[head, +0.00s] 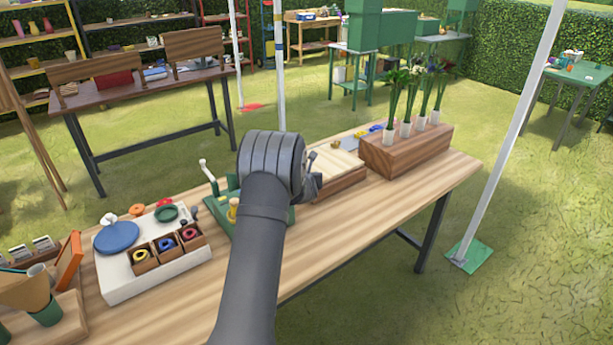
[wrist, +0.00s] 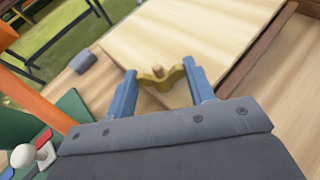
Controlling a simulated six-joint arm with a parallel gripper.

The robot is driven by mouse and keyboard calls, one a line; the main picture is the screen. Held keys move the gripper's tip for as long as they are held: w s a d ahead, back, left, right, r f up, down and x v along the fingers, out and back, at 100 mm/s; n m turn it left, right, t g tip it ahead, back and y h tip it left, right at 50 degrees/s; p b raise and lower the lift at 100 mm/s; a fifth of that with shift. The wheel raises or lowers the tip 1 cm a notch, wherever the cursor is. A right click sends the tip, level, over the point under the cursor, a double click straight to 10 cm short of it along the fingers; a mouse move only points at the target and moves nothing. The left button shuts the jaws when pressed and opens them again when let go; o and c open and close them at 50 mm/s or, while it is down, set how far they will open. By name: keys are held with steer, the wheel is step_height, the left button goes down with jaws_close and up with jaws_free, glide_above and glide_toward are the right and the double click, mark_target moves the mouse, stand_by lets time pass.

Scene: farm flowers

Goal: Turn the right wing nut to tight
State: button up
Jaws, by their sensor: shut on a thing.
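A brass-yellow wing nut (wrist: 160,77) stands on a light wooden board (wrist: 180,35) in the wrist view, near the board's lower corner. The blue fingers of my gripper (wrist: 160,82) are on either side of its wings, and the gripper is shut on it. A wooden peg end shows at the nut's middle. In the head view the board (head: 334,163) lies on the table beyond my arm, with my gripper (head: 313,180) at its left end. My wrist hides the wing nut there.
A green device with a white-knobbed lever (head: 206,170) stands left of my gripper. A wooden block (head: 400,155) with several flowers in white tubes stands to the right. A white tray (head: 115,280) with a blue disc and spools is at the left. The table's front right is clear.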

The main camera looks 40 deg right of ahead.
steer(key=shift+r, duration=0.1)
steer(key=o, duration=1)
steer(key=shift+s, duration=0.1)
steer(key=v, duration=1.7)
steer(key=shift+s+a, duration=0.1)
steer(key=shift+a, duration=0.05)
